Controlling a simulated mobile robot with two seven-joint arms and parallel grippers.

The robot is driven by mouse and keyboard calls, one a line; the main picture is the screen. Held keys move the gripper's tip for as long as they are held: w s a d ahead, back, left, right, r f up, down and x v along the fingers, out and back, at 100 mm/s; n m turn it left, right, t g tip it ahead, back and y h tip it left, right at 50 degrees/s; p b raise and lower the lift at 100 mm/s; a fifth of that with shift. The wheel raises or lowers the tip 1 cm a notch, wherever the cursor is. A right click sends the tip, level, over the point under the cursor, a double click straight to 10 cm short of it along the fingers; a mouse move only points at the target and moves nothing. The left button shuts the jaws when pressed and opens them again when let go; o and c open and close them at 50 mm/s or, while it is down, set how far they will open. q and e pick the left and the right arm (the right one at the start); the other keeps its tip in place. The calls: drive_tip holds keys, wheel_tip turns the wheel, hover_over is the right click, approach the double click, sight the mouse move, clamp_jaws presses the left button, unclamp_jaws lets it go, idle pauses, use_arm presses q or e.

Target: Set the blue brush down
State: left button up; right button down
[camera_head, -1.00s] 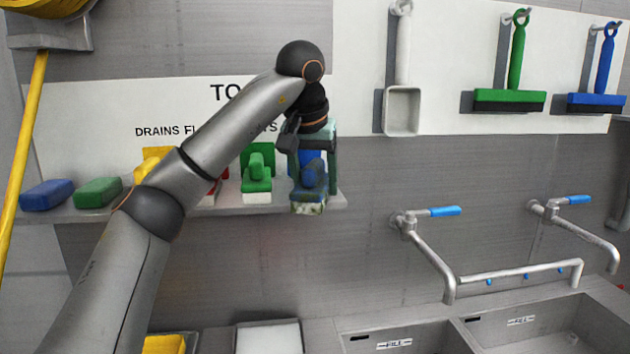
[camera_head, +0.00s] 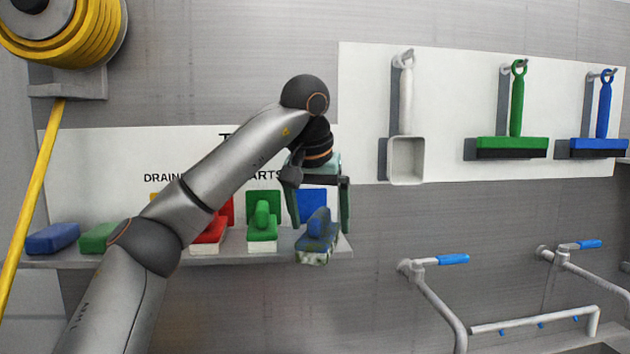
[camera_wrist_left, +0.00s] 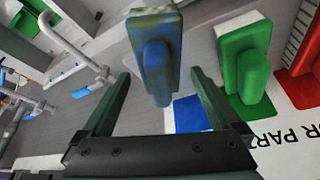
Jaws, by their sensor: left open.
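The blue brush (camera_head: 318,238), with a dirty, stained block, sits on the wall shelf (camera_head: 345,246) at its right end, in front of a blue marking (camera_head: 312,203). My left gripper (camera_head: 320,222) is open, with its fingers on either side above the brush. In the left wrist view the brush (camera_wrist_left: 156,50) lies beyond and between the spread fingertips of my left gripper (camera_wrist_left: 160,82), apart from both. My right gripper is not in view.
A green brush (camera_head: 262,228) stands just left of the blue one, with a red brush (camera_head: 209,236) beyond it. Blue (camera_head: 52,238) and green (camera_head: 99,238) blocks lie at the shelf's left. Taps (camera_head: 430,290) stick out at lower right.

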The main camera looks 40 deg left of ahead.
use_arm(q)
drive_tip(key=v, duration=0.9)
idle(0.6)
